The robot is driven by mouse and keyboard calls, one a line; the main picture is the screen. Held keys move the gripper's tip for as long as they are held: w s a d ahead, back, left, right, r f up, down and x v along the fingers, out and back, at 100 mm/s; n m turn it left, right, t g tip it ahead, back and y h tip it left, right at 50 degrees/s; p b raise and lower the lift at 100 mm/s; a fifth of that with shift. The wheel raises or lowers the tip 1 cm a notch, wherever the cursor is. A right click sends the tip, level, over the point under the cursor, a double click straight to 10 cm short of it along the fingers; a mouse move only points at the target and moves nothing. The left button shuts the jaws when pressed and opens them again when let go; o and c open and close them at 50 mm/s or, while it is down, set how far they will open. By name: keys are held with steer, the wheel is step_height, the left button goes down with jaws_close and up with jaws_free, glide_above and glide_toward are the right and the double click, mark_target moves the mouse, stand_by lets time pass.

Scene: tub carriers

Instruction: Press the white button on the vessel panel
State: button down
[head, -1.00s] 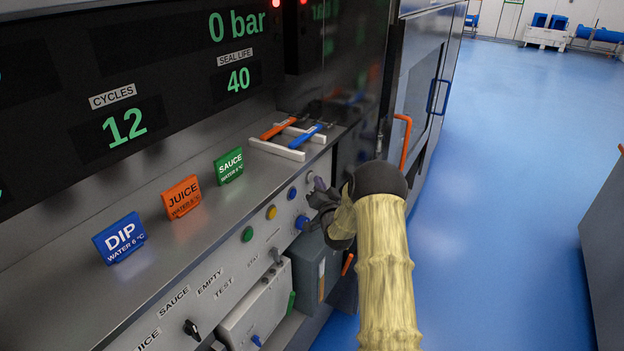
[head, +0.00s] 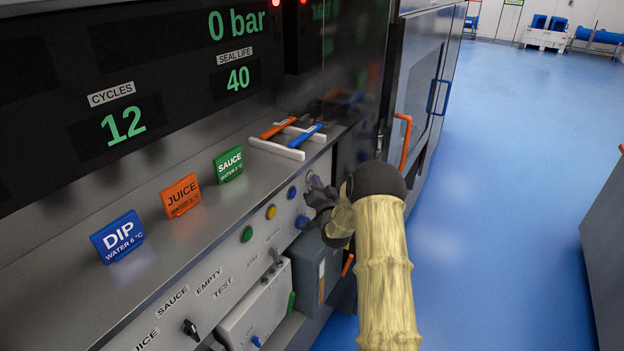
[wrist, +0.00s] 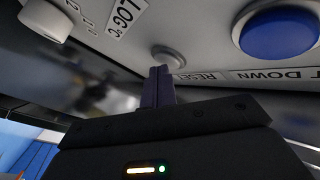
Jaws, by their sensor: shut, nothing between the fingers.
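The panel front (head: 258,232) runs along the metal counter's edge in the head view. In the wrist view a small pale round button (wrist: 168,58) in a light ring sits by the RESET label (wrist: 198,76). My gripper (wrist: 160,78) is shut and empty, its dark purple fingers together. The fingertips overlap the lower edge of the pale button in the picture; I cannot tell whether they touch it. In the head view my gripper (head: 316,184) is at the panel's right end, and its wrist hides part of the panel there.
A large blue button (wrist: 280,32) and a white knob (wrist: 46,18) flank the pale button. Green (head: 247,233), yellow (head: 271,212) and blue (head: 292,192) buttons line the panel. Hand tools (head: 292,136) lie on the counter above. Blue floor (head: 490,190) is clear at right.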

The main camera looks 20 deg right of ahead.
stand_by(0.4)
steer(key=shift+s+d+b, duration=0.2)
steer(key=shift+s+b, duration=0.15)
steer(key=shift+b, duration=0.05)
steer(key=s+d+b, duration=0.1)
steer(key=s+d, duration=0.2)
steer(key=s, duration=0.1)
steer(key=shift+s+d+b, duration=0.35)
steer(key=shift+d+b, duration=0.05)
stand_by(0.3)
steer(key=shift+a, duration=0.1)
stand_by(0.5)
